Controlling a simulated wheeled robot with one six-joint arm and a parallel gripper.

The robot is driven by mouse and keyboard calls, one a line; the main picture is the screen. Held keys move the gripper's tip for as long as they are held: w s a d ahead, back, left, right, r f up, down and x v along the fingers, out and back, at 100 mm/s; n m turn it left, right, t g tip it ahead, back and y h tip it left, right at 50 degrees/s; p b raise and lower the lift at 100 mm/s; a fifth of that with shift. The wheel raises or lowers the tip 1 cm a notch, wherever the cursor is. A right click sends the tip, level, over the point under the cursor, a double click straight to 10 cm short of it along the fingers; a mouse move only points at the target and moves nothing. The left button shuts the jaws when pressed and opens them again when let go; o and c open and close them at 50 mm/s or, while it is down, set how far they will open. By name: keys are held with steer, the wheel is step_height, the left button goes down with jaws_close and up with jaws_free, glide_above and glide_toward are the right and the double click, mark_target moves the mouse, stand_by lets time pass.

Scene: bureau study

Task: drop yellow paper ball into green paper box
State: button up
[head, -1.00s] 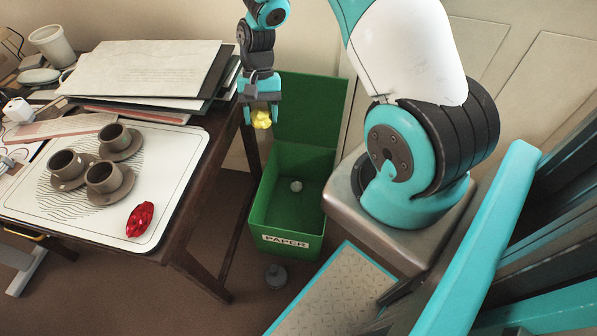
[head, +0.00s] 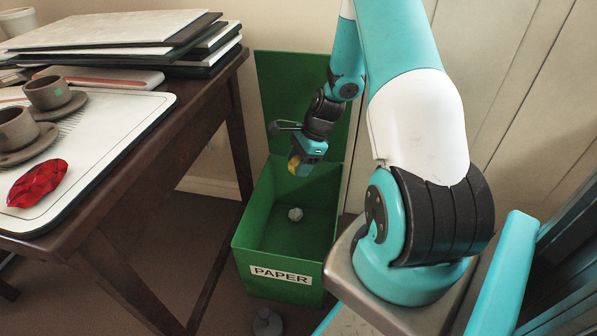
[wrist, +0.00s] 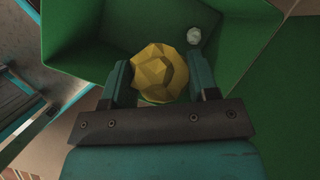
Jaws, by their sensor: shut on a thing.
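The yellow paper ball (wrist: 158,73) sits between the two fingers of my gripper (wrist: 160,82) in the wrist view, and the fingers are shut on it. In the head view my gripper (head: 299,165) is over the back part of the open green paper box (head: 282,297), and only a bit of the yellow ball (head: 294,163) shows beside a finger. The box has a white PAPER label (head: 281,275) on its front, and its lid stands up at the back. The green box (wrist: 75,40) also fills the area beyond the ball in the wrist view.
A crumpled white ball (head: 295,214) lies on the box floor. The desk (head: 215,100) stands left of the box, with boards, cups on saucers and a red crumpled object (head: 37,183) on it. A grey object (head: 267,323) stands on the floor before the box.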

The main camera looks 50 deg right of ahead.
steer(key=shift+f+b, duration=3)
steer(key=shift+b, duration=0.45)
steer(key=shift+r, duration=0.1)
steer(key=o, duration=1)
steer(key=shift+c, duration=0.2)
steer(key=p+v, duration=0.9)
steer(key=v, duration=0.8)
steer(key=shift+r, duration=0.25)
